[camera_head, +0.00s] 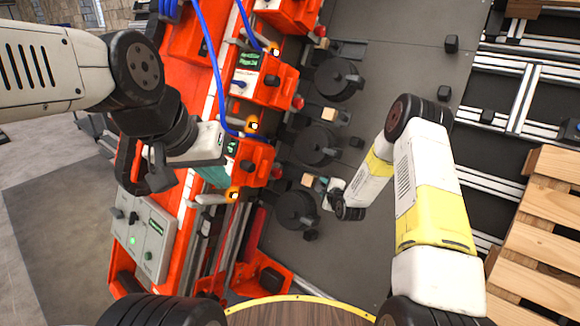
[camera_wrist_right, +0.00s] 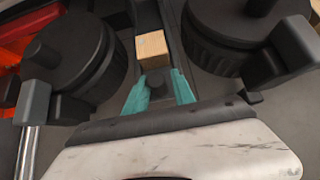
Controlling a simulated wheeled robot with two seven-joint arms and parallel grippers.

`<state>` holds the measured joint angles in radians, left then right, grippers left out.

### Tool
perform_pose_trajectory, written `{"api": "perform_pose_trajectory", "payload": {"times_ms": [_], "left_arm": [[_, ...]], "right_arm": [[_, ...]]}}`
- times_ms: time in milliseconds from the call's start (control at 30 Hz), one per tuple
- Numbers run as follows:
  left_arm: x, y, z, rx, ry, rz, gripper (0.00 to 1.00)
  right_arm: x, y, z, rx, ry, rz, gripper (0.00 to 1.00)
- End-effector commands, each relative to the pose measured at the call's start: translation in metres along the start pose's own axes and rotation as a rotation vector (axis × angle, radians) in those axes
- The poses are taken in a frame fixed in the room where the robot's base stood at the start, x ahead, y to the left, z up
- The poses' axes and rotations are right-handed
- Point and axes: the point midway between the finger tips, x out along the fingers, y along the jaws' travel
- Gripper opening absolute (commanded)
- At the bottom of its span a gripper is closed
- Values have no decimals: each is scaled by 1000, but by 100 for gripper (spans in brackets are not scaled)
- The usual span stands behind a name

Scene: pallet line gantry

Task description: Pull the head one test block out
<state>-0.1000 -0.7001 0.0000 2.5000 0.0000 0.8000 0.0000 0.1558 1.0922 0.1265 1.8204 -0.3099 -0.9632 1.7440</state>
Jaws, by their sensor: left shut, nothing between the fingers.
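A small light wooden test block (camera_head: 308,180) sits at the nearest of the red heads, beside a round black drum (camera_head: 295,210). In the right wrist view the block (camera_wrist_right: 152,48) sits in a dark channel between two black drums. My right gripper (camera_wrist_right: 160,88) is just in front of it, with its teal fingers on either side of a dark knob (camera_wrist_right: 157,82). I cannot tell whether they grip the knob. My left gripper (camera_head: 222,172) is shut and empty over the red frame near the nearest head (camera_head: 253,165), partly hidden by its own wrist.
Two more wooden blocks (camera_head: 328,115) (camera_head: 321,43) sit at the farther heads. Blue hoses (camera_head: 212,50) run along the red frame. A grey control box (camera_head: 143,232) with a green light stands at the left. A wooden pallet (camera_head: 545,225) lies at the right. The dark plate between is mostly clear.

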Motion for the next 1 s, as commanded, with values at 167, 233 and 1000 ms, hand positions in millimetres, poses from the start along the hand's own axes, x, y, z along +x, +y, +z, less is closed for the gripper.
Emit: {"api": "perform_pose_trajectory", "payload": {"times_ms": [167,233,1000], "left_arm": [[0,0,0,0,0,0,0],[0,0,0,0,0,0,0],[0,0,0,0,0,0,0]], "right_arm": [[-2,5,-10,2,18,11,40],[-2,5,-10,2,18,12,40],[-44,3,-4,1,7,8,40]]}}
